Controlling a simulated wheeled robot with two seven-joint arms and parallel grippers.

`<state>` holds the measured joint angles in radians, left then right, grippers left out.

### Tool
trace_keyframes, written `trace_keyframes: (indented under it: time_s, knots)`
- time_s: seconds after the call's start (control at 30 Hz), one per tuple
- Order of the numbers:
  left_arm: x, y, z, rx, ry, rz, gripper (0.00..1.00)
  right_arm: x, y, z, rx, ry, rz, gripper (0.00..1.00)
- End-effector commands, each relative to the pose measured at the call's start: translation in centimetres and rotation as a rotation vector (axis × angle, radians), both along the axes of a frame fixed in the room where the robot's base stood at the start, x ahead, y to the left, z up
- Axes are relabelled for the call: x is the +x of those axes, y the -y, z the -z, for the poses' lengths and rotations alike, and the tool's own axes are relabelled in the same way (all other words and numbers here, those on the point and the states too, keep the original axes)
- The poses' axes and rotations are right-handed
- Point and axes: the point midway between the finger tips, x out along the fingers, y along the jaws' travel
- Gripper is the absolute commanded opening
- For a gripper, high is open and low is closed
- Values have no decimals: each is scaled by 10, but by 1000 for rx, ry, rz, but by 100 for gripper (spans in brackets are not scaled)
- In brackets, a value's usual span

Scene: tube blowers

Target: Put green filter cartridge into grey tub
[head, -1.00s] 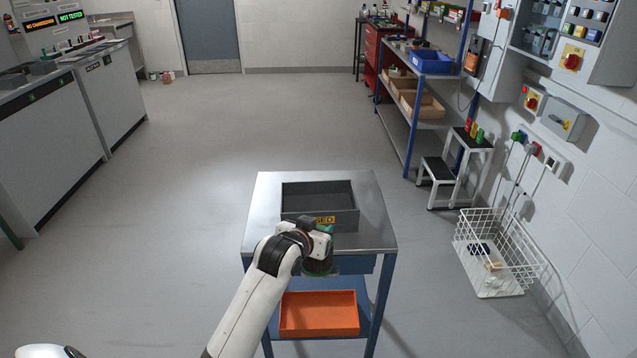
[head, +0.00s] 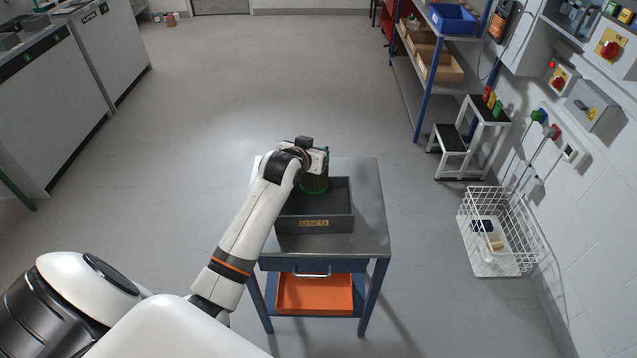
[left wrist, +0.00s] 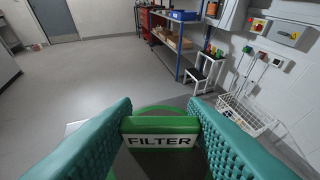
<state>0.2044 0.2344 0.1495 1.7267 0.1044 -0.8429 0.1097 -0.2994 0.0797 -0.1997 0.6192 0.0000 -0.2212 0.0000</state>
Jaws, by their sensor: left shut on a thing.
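The green filter cartridge (head: 314,184) hangs from my left gripper (head: 318,160) in the head view, over the back of the grey tub. The left wrist view shows its green top bar labelled FILTER (left wrist: 160,138) between the two teal fingers, which are shut on it. The grey tub (head: 314,224) stands on the metal top of a blue cart, with a yellow USED label on its front. The cartridge's lower end shows against the tub's inside; I cannot tell whether it touches the floor of the tub. My right gripper is not in view.
The cart's metal top (head: 370,220) is bare around the tub. An orange tray (head: 315,294) sits on its lower shelf. A white wire basket (head: 498,235) and a step stool (head: 468,140) stand to the right. The floor on the left is clear.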

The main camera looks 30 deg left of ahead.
Motion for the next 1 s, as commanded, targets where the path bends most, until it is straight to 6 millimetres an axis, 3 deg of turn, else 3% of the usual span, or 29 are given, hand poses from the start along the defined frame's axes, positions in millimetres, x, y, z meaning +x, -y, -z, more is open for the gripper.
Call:
trace_keyframes:
  time_s: [0.13,0.53,0.97,1.0]
  knots:
    - [-1,0,30,-1,-5,0,0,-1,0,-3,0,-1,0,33]
    - [-1,1,78,0,-2,1,0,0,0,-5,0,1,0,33]
    - [-1,1,88,1,1,1,0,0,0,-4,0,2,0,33]
    - [-1,1,88,0,0,1,44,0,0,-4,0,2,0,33]
